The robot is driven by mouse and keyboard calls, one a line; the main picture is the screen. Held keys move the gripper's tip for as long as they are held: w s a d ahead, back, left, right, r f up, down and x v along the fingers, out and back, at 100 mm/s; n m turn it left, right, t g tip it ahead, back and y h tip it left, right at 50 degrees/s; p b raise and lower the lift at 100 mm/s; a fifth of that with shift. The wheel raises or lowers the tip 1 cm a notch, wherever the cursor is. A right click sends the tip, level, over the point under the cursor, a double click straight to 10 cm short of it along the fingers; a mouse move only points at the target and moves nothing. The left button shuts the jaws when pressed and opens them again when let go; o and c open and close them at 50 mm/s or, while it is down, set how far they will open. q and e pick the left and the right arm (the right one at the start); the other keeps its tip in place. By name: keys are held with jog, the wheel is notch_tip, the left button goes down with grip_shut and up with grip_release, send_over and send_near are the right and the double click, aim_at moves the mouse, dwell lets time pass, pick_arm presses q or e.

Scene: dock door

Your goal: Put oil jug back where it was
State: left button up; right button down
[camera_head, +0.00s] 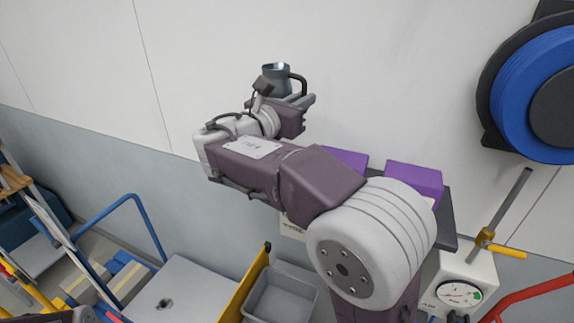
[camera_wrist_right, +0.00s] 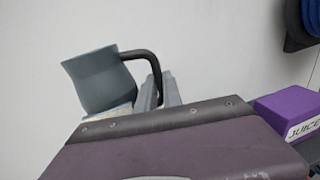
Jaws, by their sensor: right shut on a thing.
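The oil jug (camera_head: 275,77) is a blue-grey, open-topped jug with a dark curved handle, held up in front of the wall in the head view. It also shows in the right wrist view (camera_wrist_right: 95,82), slightly tilted in that picture, with its handle reaching toward the fingers. My right gripper (camera_head: 307,99) is shut on the jug's handle; its two grey fingers also show in the right wrist view (camera_wrist_right: 162,92). The jug's base is partly hidden by my wrist. My left gripper does not show.
Purple boxes (camera_head: 415,178) stand on a dark shelf (camera_head: 447,222), partly behind my right arm; one is labelled JUICE in the wrist view (camera_wrist_right: 290,112). A blue hose reel (camera_head: 530,85) hangs at right. A grey bin (camera_head: 281,298) and blue-railed cart (camera_head: 185,290) stand below.

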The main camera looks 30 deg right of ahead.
jog(key=f, duration=1.1)
jog(key=f+p, duration=0.1)
jog(key=f, duration=0.4)
jog(key=shift+w+d+f, duration=0.2)
jog(key=shift+w, duration=0.15)
jog(key=shift+f, duration=0.2)
jog(key=c, duration=1.5)
grip_release()
jog(key=shift+r, duration=0.1)
